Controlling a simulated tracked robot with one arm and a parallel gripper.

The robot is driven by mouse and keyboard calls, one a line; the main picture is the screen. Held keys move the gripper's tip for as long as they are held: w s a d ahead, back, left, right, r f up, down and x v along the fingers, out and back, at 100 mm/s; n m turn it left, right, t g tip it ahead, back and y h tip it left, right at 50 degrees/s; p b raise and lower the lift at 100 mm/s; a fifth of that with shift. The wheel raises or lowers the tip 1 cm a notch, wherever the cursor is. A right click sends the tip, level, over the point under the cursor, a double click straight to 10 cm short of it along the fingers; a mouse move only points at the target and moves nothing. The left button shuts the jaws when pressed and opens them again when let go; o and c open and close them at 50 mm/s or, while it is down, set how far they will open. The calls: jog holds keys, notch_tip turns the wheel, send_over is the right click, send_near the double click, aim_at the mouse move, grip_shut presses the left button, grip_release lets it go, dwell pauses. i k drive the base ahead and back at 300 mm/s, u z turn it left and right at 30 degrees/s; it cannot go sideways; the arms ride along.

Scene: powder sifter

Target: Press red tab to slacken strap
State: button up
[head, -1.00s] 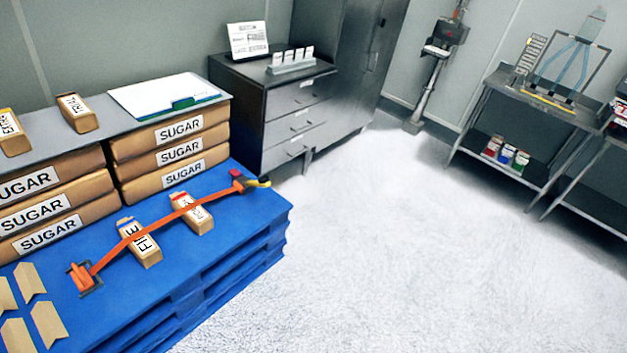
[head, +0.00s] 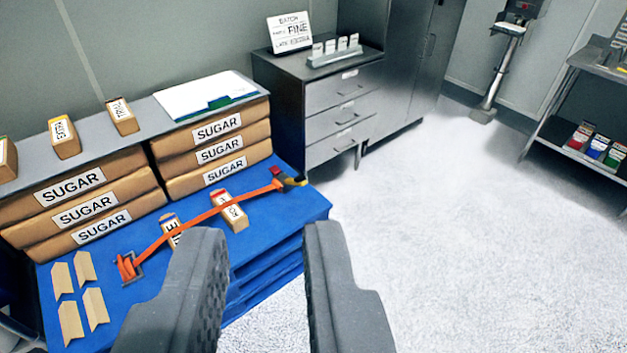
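An orange strap (head: 205,215) runs across the blue pallet (head: 318,210) over two small labelled packs. The near pack (head: 171,229), marked FINE in the earlier frame, is partly hidden by my left finger; the other pack (head: 232,212) has a red top. At the strap's right end is a small red tab (head: 277,171) beside a dark and yellow buckle (head: 292,181). At its left end is an orange anchor (head: 127,267). The strap looks taut. My gripper (head: 268,232) is open and empty in the lower middle, in front of the pallet's right part and apart from the tab.
Stacked SUGAR sacks (head: 75,205) stand at the pallet's back, under a grey board with several small packs and a white folder (head: 205,95). Cardboard corner pieces (head: 75,295) lie at the pallet's left. A drawer cabinet (head: 345,110) stands behind. Open floor (head: 470,220) lies right.

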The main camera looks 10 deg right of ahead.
aim_at(274, 170)
jog(key=z, duration=0.1)
jog(key=i, duration=1)
jog(key=u, duration=0.1)
